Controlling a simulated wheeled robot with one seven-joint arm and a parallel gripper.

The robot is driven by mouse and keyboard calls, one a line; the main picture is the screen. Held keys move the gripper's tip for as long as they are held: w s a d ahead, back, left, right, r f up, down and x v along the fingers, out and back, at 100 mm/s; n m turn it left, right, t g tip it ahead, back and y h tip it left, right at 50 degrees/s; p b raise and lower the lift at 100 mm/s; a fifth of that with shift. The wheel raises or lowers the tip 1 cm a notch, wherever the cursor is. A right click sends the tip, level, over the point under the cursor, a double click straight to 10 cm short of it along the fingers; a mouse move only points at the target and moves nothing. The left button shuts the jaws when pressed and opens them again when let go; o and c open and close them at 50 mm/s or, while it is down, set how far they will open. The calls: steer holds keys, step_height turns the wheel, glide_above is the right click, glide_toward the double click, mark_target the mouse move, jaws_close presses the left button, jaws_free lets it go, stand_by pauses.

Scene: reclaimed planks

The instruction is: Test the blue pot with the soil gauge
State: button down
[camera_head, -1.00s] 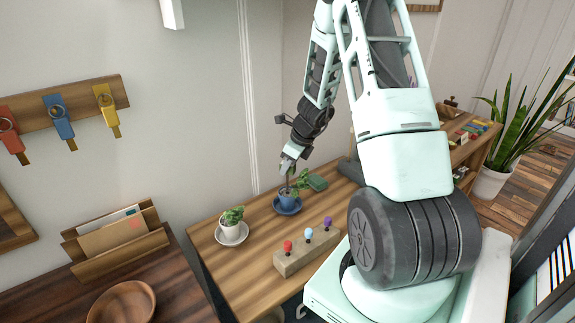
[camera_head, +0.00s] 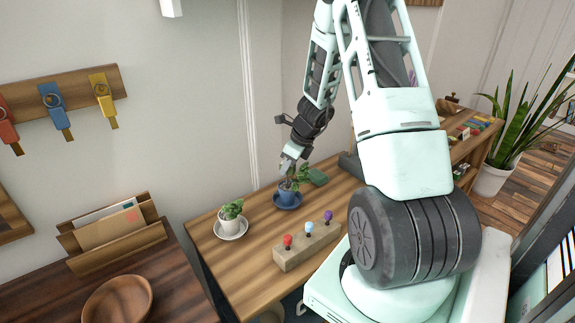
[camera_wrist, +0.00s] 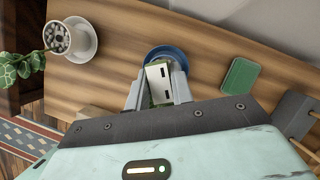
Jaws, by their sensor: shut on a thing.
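The blue pot (camera_head: 286,197) holds a leafy green plant and stands on a blue saucer (camera_head: 288,207) on the wooden table. My gripper (camera_head: 287,170) is right above the pot, pointing down. In the wrist view my gripper (camera_wrist: 159,92) is shut on a white, box-like piece with dark slots, which appears to be the soil gauge (camera_wrist: 158,80). The blue saucer (camera_wrist: 162,50) shows behind it. The gauge's lower end is hidden, so I cannot tell whether it is in the soil.
A white pot (camera_head: 230,224) with a small plant stands left of the blue pot. A wooden block (camera_head: 307,248) with red, light blue and purple knobs lies in front. A green block (camera_wrist: 240,78) lies beside the saucer. A wooden bowl (camera_head: 118,300) is at lower left.

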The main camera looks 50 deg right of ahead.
steer(key=shift+f+b, duration=0.9)
steer(key=shift+f, duration=0.15)
steer(key=c, duration=1.1)
jaws_free()
steer(key=shift+c, duration=0.2)
steer(key=shift+r, duration=0.15)
steer(key=p+v, duration=0.2)
steer(key=v, duration=1.5)
steer(key=shift+s+p, duration=0.15)
steer(key=shift+p, duration=0.25)
steer(key=shift+d+r, duration=0.1)
steer(key=shift+r, duration=0.1)
step_height(320, 180, up, 9)
steer(key=p, duration=0.9)
steer(key=shift+f, duration=0.15)
